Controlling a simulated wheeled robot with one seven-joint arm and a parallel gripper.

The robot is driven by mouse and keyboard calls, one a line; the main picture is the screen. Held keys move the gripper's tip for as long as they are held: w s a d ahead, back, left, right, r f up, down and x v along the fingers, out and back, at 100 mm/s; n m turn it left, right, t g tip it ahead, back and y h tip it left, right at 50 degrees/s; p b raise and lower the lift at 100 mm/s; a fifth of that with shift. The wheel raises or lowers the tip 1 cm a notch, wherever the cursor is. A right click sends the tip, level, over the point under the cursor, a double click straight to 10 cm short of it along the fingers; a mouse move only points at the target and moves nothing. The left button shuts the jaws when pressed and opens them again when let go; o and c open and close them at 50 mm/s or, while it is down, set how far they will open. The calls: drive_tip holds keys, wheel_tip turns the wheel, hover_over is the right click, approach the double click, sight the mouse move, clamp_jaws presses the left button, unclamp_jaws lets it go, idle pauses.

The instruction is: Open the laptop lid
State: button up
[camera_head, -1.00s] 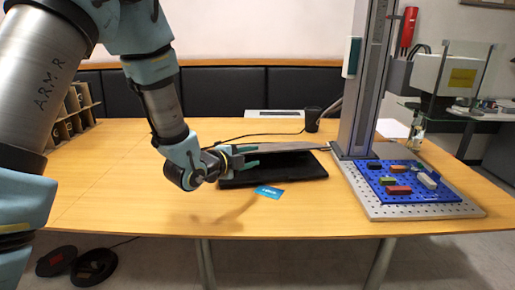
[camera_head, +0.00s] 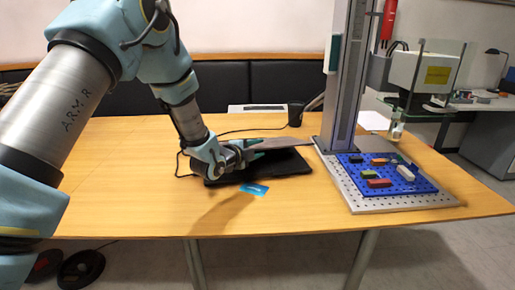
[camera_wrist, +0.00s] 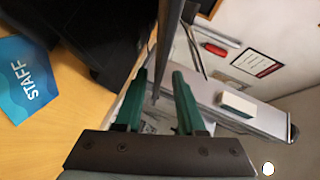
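The laptop's black base (camera_head: 290,165) lies on the table in the head view. Its grey lid (camera_head: 290,142) is partly raised at a low angle, with a dark gap beneath it. My gripper (camera_head: 261,148) is at the lid's left side and hides part of it. In the wrist view, the lid's thin edge (camera_wrist: 168,35) runs down toward the space between my green fingertips (camera_wrist: 164,80). The fingers are apart; I cannot tell whether either touches the lid. The dark laptop base (camera_wrist: 105,40) also shows at upper left in the wrist view.
A blue STAFF card (camera_head: 254,189) lies in front of the laptop. A tall grey column (camera_head: 342,80) and a perforated plate (camera_head: 400,203) with a blue board (camera_head: 415,180) stand close to the right. A black cup (camera_head: 295,114) is behind. The table's left side is clear.

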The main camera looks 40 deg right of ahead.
clamp_jaws()
idle(1.4)
